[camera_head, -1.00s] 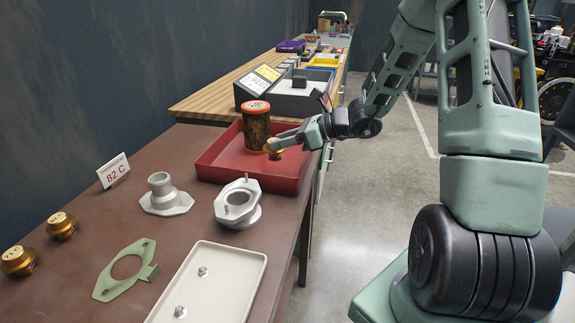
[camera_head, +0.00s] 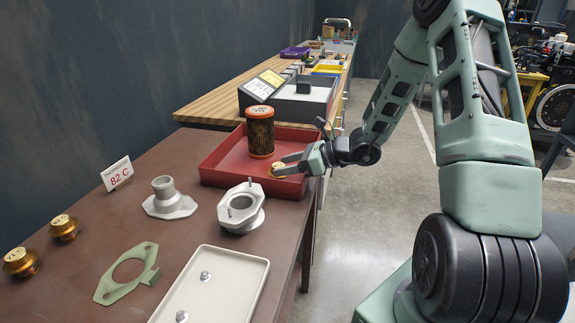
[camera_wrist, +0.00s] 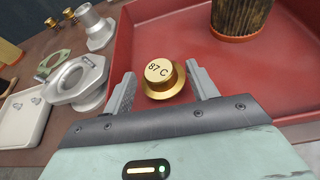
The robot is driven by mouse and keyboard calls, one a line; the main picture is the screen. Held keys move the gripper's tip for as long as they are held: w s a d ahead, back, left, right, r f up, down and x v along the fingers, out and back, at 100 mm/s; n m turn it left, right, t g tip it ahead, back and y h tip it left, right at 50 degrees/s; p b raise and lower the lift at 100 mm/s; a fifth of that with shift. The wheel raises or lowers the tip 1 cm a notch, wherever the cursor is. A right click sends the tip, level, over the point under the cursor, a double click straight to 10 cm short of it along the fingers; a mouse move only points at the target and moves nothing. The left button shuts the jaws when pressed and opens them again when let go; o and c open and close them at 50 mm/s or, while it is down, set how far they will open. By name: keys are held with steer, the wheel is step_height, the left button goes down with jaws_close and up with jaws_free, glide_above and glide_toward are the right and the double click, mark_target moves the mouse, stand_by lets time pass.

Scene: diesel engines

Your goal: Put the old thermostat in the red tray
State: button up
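The old thermostat, a brass piece with "87 C" on its top, sits upright in the red tray, near its right front side; it shows in the head view (camera_head: 278,171) and the wrist view (camera_wrist: 160,76). The red tray (camera_head: 222,166) is on the brown bench; its red floor also fills much of the wrist view (camera_wrist: 180,35). My gripper (camera_head: 280,166) reaches over the tray's right side. Its fingers stand apart on either side of the thermostat, with visible gaps in the wrist view (camera_wrist: 161,70).
An orange-capped dark filter (camera_head: 260,132) stands in the tray. Left of the tray are a grey housing outlet (camera_head: 168,198), a housing (camera_head: 241,208), a green gasket (camera_head: 128,273), a pale tray (camera_head: 215,285) with bolts, an "82 C" sign (camera_head: 117,174) and two brass thermostats (camera_head: 64,227).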

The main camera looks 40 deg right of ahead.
steer(key=shift+r, duration=0.1)
steer(key=shift+r, duration=0.15)
steer(key=v, duration=1.2)
steer(key=s+a+n+g+y, duration=0.15)
steer(key=a+n+g, duration=0.45)
steer(key=a, duration=0.7)
steer(key=s+a+n+g+h, duration=0.1)
steer(key=s+a+n+g, duration=0.1)
steer(key=s+a+n, duration=0.2)
steer(key=s+a+n+g+h, duration=0.2)
steer(key=s+a+n, duration=0.2)
steer(key=a+n, duration=0.3)
steer(key=s+a+n+g+h, duration=0.2)
steer(key=s+a+n+g, duration=0.1)
steer(key=s+a+n, duration=0.1)
steer(key=shift+s+a+r+n+h, duration=0.1)
steer(key=shift+a+r+n+h, duration=0.1)
steer(key=shift+a+n, duration=0.35)
steer(key=shift+s+a+r+n+h, duration=0.1)
steer(key=shift+a+r+n, duration=0.15)
steer(key=shift+n, duration=0.6)
steer(key=s+a+r+n+t+h, duration=0.1)
steer(key=s+a+n+t+h, duration=0.1)
steer(key=s+a+n+h, duration=0.2)
steer(key=s+a+n, duration=0.1)
steer(key=s+n, duration=0.2)
steer(key=n, duration=0.5)
steer(key=shift+r+n+t, duration=0.15)
steer(key=shift+n+t, duration=0.15)
steer(key=shift+n, duration=0.1)
